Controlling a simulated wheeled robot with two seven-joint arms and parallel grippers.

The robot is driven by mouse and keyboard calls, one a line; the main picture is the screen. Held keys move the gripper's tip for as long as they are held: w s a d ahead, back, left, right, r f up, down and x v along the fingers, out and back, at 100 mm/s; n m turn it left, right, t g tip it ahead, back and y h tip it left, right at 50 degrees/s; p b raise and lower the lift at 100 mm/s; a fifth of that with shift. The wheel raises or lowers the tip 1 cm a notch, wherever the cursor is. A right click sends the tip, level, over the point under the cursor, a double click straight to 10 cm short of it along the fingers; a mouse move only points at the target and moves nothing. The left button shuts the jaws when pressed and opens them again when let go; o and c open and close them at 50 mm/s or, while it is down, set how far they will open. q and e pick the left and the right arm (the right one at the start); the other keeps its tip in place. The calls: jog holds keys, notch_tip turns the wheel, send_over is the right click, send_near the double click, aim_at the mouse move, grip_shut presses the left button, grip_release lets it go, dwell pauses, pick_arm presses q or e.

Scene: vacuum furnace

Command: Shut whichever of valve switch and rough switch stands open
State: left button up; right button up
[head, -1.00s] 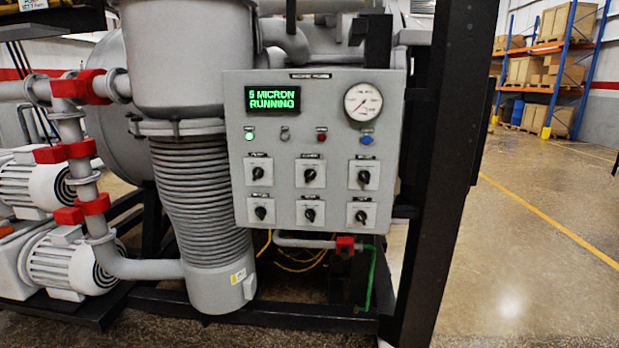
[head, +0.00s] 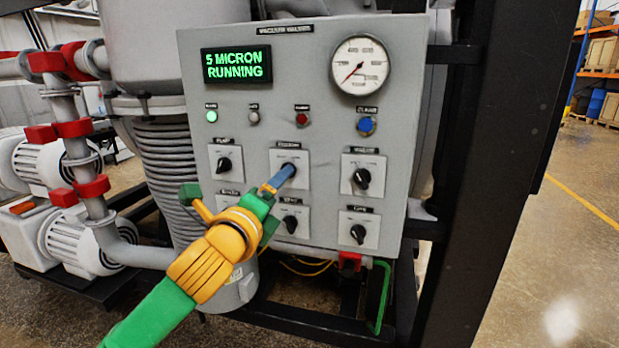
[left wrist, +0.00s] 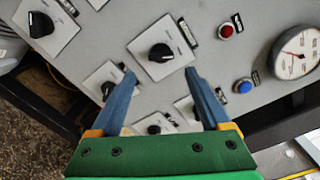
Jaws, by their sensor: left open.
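The grey control panel (head: 237,303) carries several black rotary switches on white plates in two rows; their labels are too small to read surely, so I cannot tell which are the valve and rough switches. My left gripper (head: 280,180) is at the upper middle switch (head: 290,165), partly covering it. In the left wrist view the blue fingers (left wrist: 160,75) are open, one either side of that switch's knob (left wrist: 160,53), with gaps to it. The upper right switch (head: 362,178) and upper left switch (head: 224,165) are free. My right gripper is not in view.
The panel has a green display (head: 236,65) reading "5 MICRON RUNNING", a round gauge (head: 360,65), a lit green lamp (head: 212,116), a red lamp (head: 302,119) and a blue button (head: 366,125). A black frame post (head: 490,170) stands right; pumps and pipes stand left.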

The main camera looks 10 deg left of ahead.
pick_arm(q)
jog(key=w, duration=0.2)
jog(key=w+p, duration=0.2)
jog(key=w, duration=0.1)
jog(key=shift+w+a+r, duration=0.3)
jog(key=shift+w, duration=0.05)
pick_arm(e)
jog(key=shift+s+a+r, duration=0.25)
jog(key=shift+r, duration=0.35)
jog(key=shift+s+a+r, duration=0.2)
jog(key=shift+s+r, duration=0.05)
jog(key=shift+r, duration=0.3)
pick_arm(q)
jog(key=c, duration=0.4)
grip_shut()
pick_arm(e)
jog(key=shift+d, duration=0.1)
